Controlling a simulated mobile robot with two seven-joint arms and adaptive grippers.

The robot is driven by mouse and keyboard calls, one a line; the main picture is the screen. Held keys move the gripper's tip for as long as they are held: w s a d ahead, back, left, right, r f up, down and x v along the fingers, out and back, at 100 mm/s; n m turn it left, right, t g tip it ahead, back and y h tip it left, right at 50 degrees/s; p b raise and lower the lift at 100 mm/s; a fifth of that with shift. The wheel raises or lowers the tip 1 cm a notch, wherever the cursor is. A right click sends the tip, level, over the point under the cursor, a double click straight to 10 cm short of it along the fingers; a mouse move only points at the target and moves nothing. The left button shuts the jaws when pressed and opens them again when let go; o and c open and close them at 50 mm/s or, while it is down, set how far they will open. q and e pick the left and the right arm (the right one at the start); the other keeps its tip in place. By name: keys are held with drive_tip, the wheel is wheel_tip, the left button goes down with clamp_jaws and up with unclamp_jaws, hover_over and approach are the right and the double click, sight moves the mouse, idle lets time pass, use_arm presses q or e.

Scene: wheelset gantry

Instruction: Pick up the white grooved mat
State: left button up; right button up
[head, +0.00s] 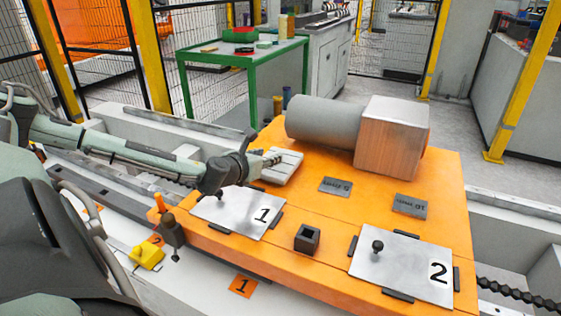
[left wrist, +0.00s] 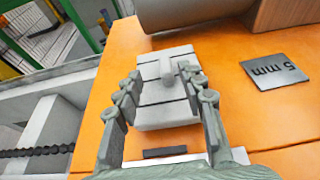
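My right gripper is not in view.
A grey cylinder with a block (head: 392,138) stands right of the mat. Plate 1 (head: 238,211), plate 2 (head: 402,262), a small dark square socket (head: 307,238) and two grey labels (head: 335,186) sit on the orange top. A green table (head: 245,55) stands behind.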

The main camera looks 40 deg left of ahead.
use_arm(q)
drive_tip(key=shift+d+x, duration=0.2)
drive_tip(key=shift+x, duration=1.2)
drive_tip(key=shift+d+x, duration=0.2)
drive_tip(key=shift+x, duration=1.2)
drive_tip(key=shift+w+f, duration=0.1)
clamp_jaws()
